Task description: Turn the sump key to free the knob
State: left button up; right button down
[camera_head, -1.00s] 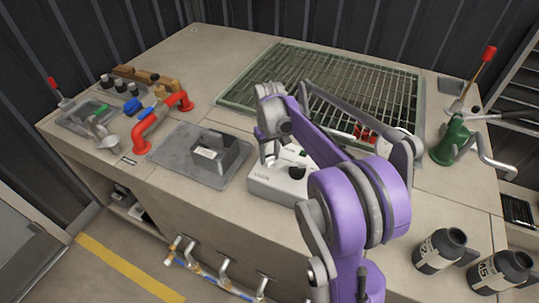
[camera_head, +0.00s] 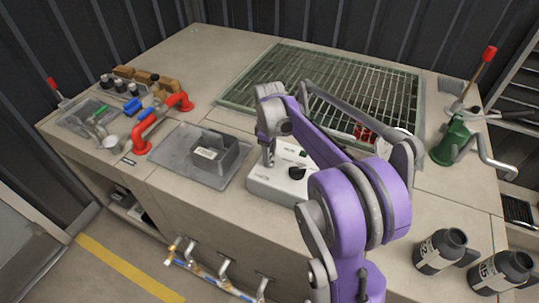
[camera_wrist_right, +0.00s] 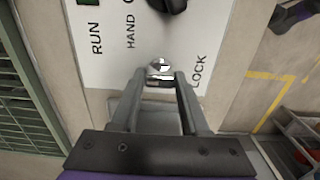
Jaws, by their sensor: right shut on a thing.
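The white control box (camera_head: 268,187) stands near the front of the bench in the head view, with a black knob (camera_head: 297,173) on its top. In the right wrist view its white panel (camera_wrist_right: 115,62) carries the words RUN, HAND and LOCK, and part of the black knob (camera_wrist_right: 172,5) shows at the top edge. The small silver sump key (camera_wrist_right: 160,66) stands by the LOCK label. My right gripper (camera_wrist_right: 159,82) is shut on the key, its fingertips close above the panel. Most of the key is hidden between the fingers. My left gripper is out of view.
A grey tray (camera_head: 172,160) with a box lies left of the control box. A red pipe handle (camera_head: 150,125) is farther left. A metal grating (camera_head: 260,85) lies behind. A green hand pump (camera_head: 452,140) and two dark bottles (camera_head: 438,250) are at right.

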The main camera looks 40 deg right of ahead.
dwell(0.5)
jog(key=shift+c, duration=2)
grip_release()
jog(key=shift+r, duration=0.1)
notch_tip(320, 180, up, 11)
jog(key=shift+p, duration=0.35)
jog(key=shift+f, duration=0.2)
